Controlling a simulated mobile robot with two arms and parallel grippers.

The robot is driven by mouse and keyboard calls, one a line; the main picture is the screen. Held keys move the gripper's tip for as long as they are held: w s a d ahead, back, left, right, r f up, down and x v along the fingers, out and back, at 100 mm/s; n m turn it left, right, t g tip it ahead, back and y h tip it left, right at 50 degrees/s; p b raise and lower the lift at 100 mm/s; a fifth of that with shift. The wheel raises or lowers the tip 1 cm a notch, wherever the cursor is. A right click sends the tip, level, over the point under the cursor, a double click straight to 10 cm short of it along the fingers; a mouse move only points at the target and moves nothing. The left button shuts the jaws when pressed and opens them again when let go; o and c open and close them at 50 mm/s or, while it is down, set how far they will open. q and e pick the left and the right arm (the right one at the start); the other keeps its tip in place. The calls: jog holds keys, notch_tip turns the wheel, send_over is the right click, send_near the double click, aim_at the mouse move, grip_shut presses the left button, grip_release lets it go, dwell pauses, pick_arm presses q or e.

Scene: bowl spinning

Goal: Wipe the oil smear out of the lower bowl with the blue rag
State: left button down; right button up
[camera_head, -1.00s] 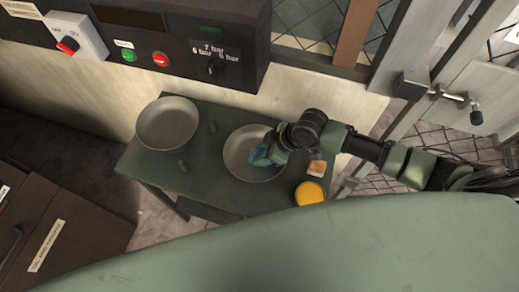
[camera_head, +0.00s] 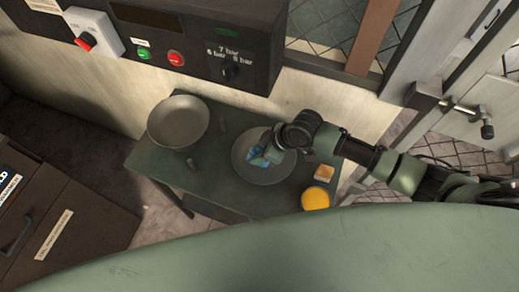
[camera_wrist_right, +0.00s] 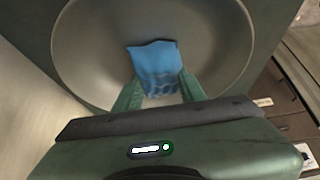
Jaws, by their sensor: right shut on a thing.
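The lower bowl (camera_head: 240,165), grey and wide, sits on the green table. The blue rag (camera_head: 257,160) is inside it, near the middle. My right gripper (camera_head: 270,153) reaches into the bowl from the right and is shut on the rag. In the right wrist view, the rag (camera_wrist_right: 155,58) sticks out beyond the two green fingers of my right gripper (camera_wrist_right: 157,88), against the inside of the bowl (camera_wrist_right: 90,45). I cannot make out an oil smear; the rag and gripper cover part of the bowl. My left gripper is not in view.
A second grey bowl (camera_head: 178,121) stands at the table's (camera_head: 160,165) back left. A yellow round tin (camera_head: 315,198) and a small tan block (camera_head: 324,173) are right of the lower bowl. Small dark pieces (camera_head: 191,163) lie between the bowls. A control panel (camera_head: 225,40) is behind.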

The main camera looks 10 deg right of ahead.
jog(key=shift+w+r+p, duration=0.1)
jog(key=shift+r+p, duration=2.25)
jog(key=shift+r, duration=0.35)
notch_tip(320, 180, up, 3)
jog(key=p, duration=0.3)
jog(key=shift+r, duration=0.1)
